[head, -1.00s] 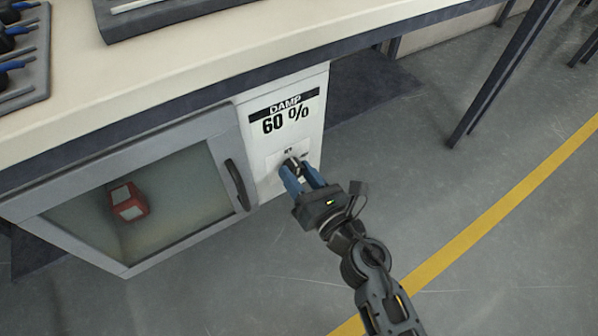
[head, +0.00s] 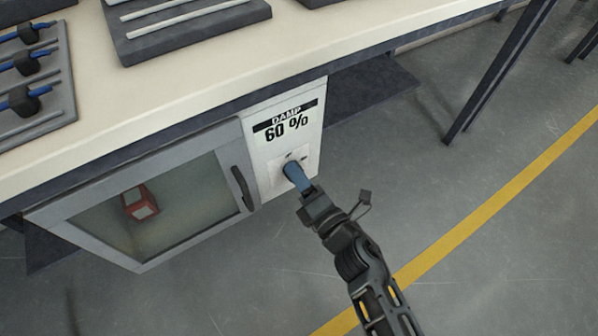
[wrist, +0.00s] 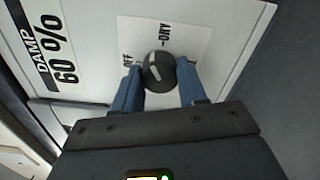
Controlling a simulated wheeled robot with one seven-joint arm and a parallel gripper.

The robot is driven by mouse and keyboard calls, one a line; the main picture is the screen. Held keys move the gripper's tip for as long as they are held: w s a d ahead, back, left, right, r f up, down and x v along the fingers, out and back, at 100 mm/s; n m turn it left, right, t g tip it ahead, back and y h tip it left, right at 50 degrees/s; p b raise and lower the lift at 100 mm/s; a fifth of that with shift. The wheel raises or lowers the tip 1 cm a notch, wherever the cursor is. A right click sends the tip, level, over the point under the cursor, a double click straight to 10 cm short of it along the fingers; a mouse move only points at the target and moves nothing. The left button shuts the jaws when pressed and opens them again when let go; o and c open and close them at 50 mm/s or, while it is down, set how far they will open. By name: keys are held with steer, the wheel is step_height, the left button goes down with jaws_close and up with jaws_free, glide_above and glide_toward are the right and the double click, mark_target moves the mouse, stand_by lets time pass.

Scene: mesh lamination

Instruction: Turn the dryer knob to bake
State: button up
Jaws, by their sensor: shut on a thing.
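The dryer knob (wrist: 158,73) is a dark round dial with a pale pointer mark, on a white label plate (wrist: 195,40). "OFF" shows to its left and "DRY" above it in the wrist view; I cannot see a bake label. The pointer runs roughly up and down there, leaning slightly left at its top. My gripper (head: 294,170) has its blue fingers on either side of the knob, shut on it. In the head view the fingers mostly cover the knob. The dryer's panel (head: 315,120) reads "DAMP 60 %".
The dryer door (head: 90,190), with a dark handle (head: 242,188), is closed left of the panel; a red object (head: 139,203) shows behind its glass. The worktop (head: 200,85) overhangs above, carrying dark trays (head: 190,30). Grey floor to the right is open, up to a table leg (head: 490,80).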

steer(key=m+p, duration=1)
steer(key=m, duration=1.3)
steer(key=shift+f, duration=0.1)
stand_by(0.5)
steer(key=o, duration=1.1)
steer(key=shift+c, duration=0.2)
steer(key=p+v, duration=0.2)
steer(key=v, duration=0.5)
steer(key=shift+s+d, duration=0.25)
steer(key=shift+s, duration=0.1)
